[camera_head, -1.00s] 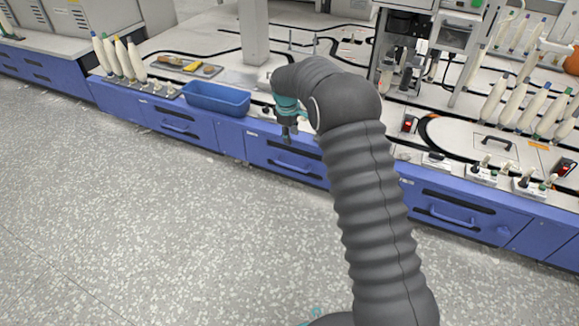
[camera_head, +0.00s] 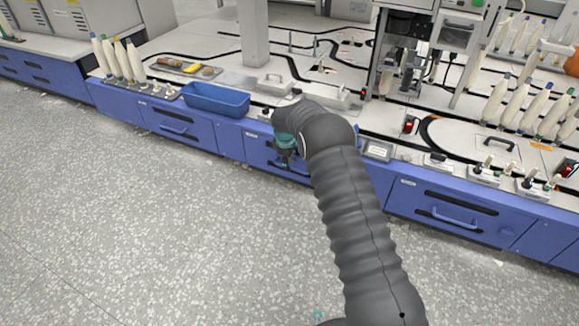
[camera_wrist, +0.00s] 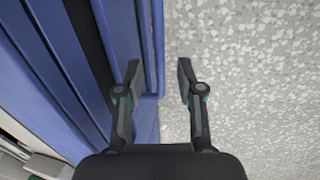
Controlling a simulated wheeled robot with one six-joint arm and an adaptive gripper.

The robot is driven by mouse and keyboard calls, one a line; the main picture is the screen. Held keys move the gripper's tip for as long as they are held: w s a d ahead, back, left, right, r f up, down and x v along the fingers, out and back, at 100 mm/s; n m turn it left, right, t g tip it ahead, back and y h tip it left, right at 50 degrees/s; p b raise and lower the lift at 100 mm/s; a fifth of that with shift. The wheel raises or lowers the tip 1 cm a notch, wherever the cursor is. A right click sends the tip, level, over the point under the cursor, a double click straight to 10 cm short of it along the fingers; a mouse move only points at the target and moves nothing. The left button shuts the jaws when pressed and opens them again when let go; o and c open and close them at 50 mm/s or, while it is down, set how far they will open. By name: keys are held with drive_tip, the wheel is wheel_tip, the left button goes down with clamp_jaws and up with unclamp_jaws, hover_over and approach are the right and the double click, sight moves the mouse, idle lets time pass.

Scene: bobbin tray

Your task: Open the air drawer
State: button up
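A blue drawer front (camera_head: 259,142) lies behind my gripper in the middle of the bench; my arm hides much of it. I cannot read which drawer is labelled air. In the wrist view, the blue handle bar (camera_wrist: 152,35) of this drawer runs between the two fingers, closer to the left one. My gripper (camera_wrist: 158,68) is open, with a gap to the right of the bar. I cannot tell whether a finger touches the bar. In the head view my gripper (camera_head: 285,160) points down in front of the drawer.
Another handled blue drawer (camera_head: 455,212) is to the right, and one (camera_head: 178,127) to the left. A blue bin (camera_head: 215,99) stands at the bench edge above. Bobbins stand on both sides of the bench top. The speckled floor (camera_head: 150,240) in front is clear.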

drive_tip(key=shift+w+f, duration=0.2)
drive_tip(key=shift+f, duration=0.85)
clamp_jaws()
